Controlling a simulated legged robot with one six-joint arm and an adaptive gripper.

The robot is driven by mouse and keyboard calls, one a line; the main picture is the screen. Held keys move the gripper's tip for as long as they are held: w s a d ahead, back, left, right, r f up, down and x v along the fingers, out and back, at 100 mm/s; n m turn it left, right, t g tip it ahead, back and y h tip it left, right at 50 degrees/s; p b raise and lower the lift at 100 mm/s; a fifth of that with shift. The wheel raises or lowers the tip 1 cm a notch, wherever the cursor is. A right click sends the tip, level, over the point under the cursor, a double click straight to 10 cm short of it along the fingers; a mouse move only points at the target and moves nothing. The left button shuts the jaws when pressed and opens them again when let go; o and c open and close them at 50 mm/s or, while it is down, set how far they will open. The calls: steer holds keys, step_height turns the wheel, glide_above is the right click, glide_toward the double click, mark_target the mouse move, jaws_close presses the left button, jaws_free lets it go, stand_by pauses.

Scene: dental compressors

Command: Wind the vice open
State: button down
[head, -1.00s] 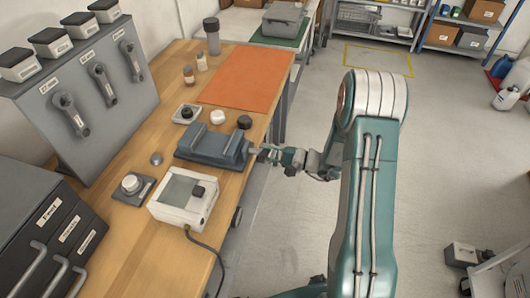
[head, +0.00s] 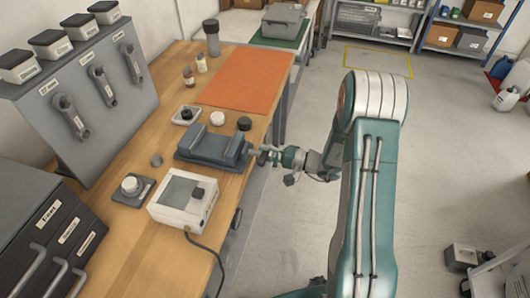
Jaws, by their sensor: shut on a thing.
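The vice (head: 212,149) is a blue-grey block on the wooden bench near its right edge, with raised jaws and a gap between them. Its screw end points right, past the bench edge. My gripper (head: 264,154) is at that end, shut on the vice handle, which is small and mostly hidden by the fingers. My arm reaches in from the right, level with the vice.
A white device (head: 184,203) with a cable stands just in front of the vice. Round knobs and small pots (head: 217,118) lie behind it, before an orange mat (head: 240,90). A grey panel (head: 90,95) stands at the left.

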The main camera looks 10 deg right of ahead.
steer(key=shift+s+a+f+n, duration=0.1)
steer(key=shift+s+f+n, duration=0.2)
steer(key=shift+n, duration=0.2)
stand_by(1.9)
steer(key=c, duration=0.6)
jaws_free()
steer(key=shift+o, duration=0.4)
steer(key=shift+r, duration=0.1)
steer(key=shift+w, duration=0.1)
steer(key=shift+r, duration=0.1)
steer(key=v, duration=1.2)
